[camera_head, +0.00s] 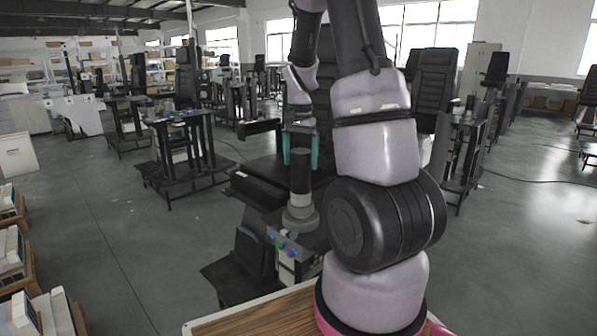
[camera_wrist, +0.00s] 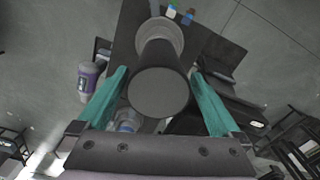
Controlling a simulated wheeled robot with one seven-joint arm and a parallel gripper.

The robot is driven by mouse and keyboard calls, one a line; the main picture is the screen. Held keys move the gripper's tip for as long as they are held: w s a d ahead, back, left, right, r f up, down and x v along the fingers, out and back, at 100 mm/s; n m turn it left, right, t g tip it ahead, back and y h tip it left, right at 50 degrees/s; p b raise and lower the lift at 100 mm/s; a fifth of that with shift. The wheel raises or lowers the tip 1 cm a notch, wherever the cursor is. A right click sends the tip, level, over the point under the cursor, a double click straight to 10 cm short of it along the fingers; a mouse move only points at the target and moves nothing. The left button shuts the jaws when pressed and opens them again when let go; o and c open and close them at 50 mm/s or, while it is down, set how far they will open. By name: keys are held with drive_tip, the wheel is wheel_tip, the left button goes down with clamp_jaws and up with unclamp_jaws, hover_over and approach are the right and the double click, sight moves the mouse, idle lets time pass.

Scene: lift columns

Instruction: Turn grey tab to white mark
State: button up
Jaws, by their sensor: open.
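A dark upright column (camera_head: 300,175) stands on a round pale grey base (camera_head: 300,219) in the head view. In the wrist view the column (camera_wrist: 158,92) is seen almost end-on, its flat dark grey end facing the camera and the pale base (camera_wrist: 165,28) beyond it. My gripper (camera_head: 300,150) has two teal fingers, spread apart at the column's top. In the wrist view the fingers of my gripper (camera_wrist: 160,75) lie on either side of the column, with gaps showing and nothing gripped. I cannot pick out a grey tab or a white mark in either view.
A small panel with coloured knobs (camera_head: 283,242) sits in front of the base. A black padded seat (camera_head: 262,185) is beside and behind the column. Similar black workstations (camera_head: 180,135) stand further back. Grey floor is open at left and right.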

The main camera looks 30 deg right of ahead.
sight(301, 170)
drive_tip(key=shift+d+f, duration=0.1)
drive_tip(key=shift+f, duration=2)
clamp_jaws()
